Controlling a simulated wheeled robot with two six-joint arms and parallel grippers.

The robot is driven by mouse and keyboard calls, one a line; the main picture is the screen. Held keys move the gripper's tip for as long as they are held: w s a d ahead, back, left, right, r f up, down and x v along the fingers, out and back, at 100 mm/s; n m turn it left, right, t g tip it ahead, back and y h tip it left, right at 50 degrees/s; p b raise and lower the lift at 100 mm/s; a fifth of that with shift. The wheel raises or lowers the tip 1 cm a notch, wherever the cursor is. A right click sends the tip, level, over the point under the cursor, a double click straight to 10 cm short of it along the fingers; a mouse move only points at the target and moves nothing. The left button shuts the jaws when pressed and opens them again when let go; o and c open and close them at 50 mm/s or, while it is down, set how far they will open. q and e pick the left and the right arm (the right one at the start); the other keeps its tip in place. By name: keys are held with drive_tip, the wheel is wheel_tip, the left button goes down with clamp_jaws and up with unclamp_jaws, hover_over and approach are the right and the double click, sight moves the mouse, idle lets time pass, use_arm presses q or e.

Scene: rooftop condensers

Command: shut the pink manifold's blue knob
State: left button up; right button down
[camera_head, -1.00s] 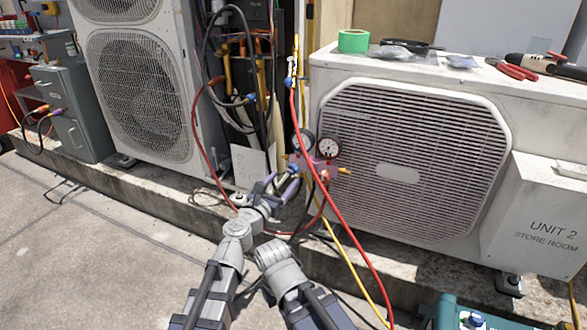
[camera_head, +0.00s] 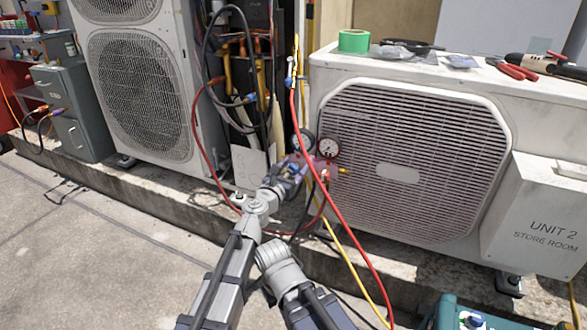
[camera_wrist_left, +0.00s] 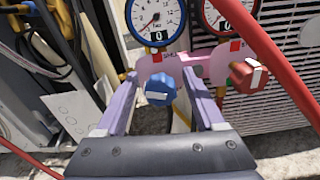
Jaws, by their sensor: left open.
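The pink manifold (camera_head: 327,172) hangs in front of the right condenser's left edge. It also shows in the left wrist view (camera_wrist_left: 196,68). Its blue knob (camera_wrist_left: 161,87) has a white bar lying nearly level across its face. Its red knob (camera_wrist_left: 246,75) is to the right. My left gripper (camera_head: 290,168) is open at the manifold's left side in the head view. In the left wrist view its purple fingers (camera_wrist_left: 161,82) stand on either side of the blue knob. I cannot tell whether they touch it. The right gripper is not in view.
Two dial gauges (camera_wrist_left: 157,18) sit above the knobs. A red hose (camera_head: 335,215) runs close to the manifold's right, and a yellow hose (camera_head: 352,250) hangs below. The right condenser (camera_head: 425,270) stands behind; open floor (camera_head: 90,260) lies at left.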

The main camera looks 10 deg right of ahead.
use_arm(q)
clamp_jaws()
idle(0.5)
drive_tip(key=shift+m, duration=0.3)
drive_tip(key=m, duration=0.2)
drive_tip(key=shift+m, duration=2.1)
